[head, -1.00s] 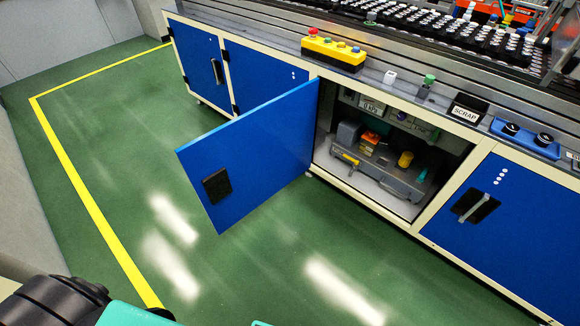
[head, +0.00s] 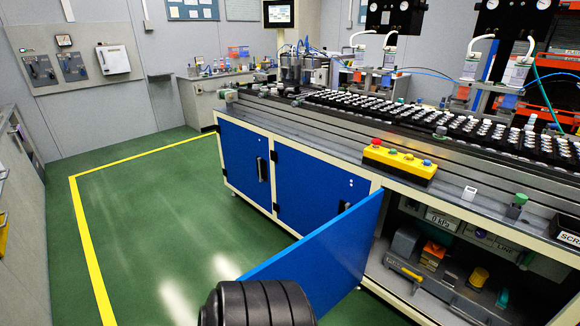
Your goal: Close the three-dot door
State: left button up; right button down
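One blue cabinet door (head: 335,258) stands swung out from the left side of an open compartment (head: 455,270). No dots show on its visible face. Its lower free corner is hidden behind a black ribbed part of my arm at the bottom centre. Two other blue doors to its left, the far one (head: 240,160) and the nearer one (head: 310,190), are shut; small white marks on them are too small to count surely. Neither of my grippers is in the picture.
The compartment holds grey equipment, an orange item and a yellow cylinder (head: 479,277). A yellow button box (head: 400,162) sits on the bench edge above. Green floor (head: 165,225) with a yellow line lies open to the left of the cabinets.

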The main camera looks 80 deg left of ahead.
aim_at(328, 263)
jog(key=k+j, duration=0.2)
jog(key=j, duration=0.2)
jog(key=k+j, duration=0.15)
jog(key=j, duration=0.25)
jog(key=k+j, duration=0.2)
jog(key=j, duration=0.2)
jog(key=k+j, duration=0.2)
jog(key=j, duration=0.2)
jog(key=k+j, duration=0.2)
jog(key=j, duration=0.15)
jog(key=k+j, duration=0.15)
jog(key=j, duration=0.25)
jog(key=k+j, duration=0.2)
jog(key=j, duration=0.2)
jog(key=k+j, duration=0.2)
jog(key=j, duration=0.2)
